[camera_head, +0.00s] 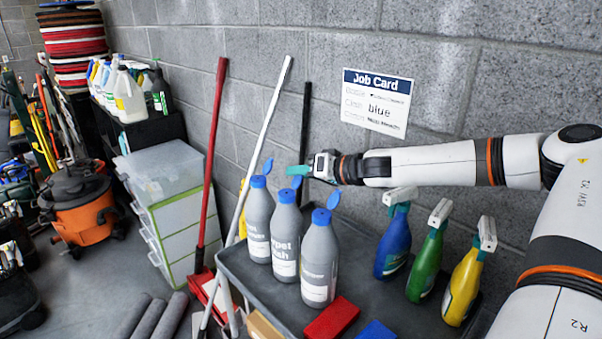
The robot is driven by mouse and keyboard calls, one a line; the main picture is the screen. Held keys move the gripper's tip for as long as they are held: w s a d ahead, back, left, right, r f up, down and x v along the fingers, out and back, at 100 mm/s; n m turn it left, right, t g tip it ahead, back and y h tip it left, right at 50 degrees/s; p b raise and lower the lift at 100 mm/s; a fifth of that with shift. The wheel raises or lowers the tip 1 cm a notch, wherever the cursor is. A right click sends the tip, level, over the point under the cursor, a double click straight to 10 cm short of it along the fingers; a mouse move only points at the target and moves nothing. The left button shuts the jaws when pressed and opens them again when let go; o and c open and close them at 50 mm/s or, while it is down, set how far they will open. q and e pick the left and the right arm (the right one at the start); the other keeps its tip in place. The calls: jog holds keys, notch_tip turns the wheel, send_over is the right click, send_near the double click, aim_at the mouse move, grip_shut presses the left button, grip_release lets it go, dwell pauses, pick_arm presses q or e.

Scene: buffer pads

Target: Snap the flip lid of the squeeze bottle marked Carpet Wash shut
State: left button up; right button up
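Three grey squeeze bottles with blue caps stand upright in a row on the dark tray. The middle bottle (286,243) shows part of a label that reads like "Carpet Wash". Its blue flip lid (297,182) stands up, open. My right gripper (297,170) comes in from the right, with teal fingertips just above and behind that lid. Whether they touch the lid, and how far apart they are, I cannot tell. The left bottle (257,222) and right bottle (320,266) also have raised lids. My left gripper is out of view.
Blue, green and yellow spray bottles (428,258) stand right of the squeeze bottles. A red block (332,318) lies in front on the tray (235,262). A red pole (213,160) and a white pole (268,125) lean at the wall. A Job Card (376,103) hangs above.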

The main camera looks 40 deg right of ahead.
grip_shut()
jog(key=shift+a, duration=0.1)
jog(key=shift+a+r+n+h+b, duration=0.25)
jog(key=shift+a+n+h, duration=0.2)
jog(key=shift+n, duration=0.55)
jog(key=shift+s+a+r+n+h+b, duration=0.1)
jog(key=shift+a+n+h+b, duration=0.25)
jog(key=shift+n+h+b, duration=0.3)
jog(key=shift+a+r+n+h+b, duration=0.1)
jog(key=shift+a+n+h+b, duration=0.2)
jog(key=shift+n+h+b, duration=0.3)
jog(key=shift+n, duration=0.25)
jog(key=shift+o, duration=0.9)
grip_release()
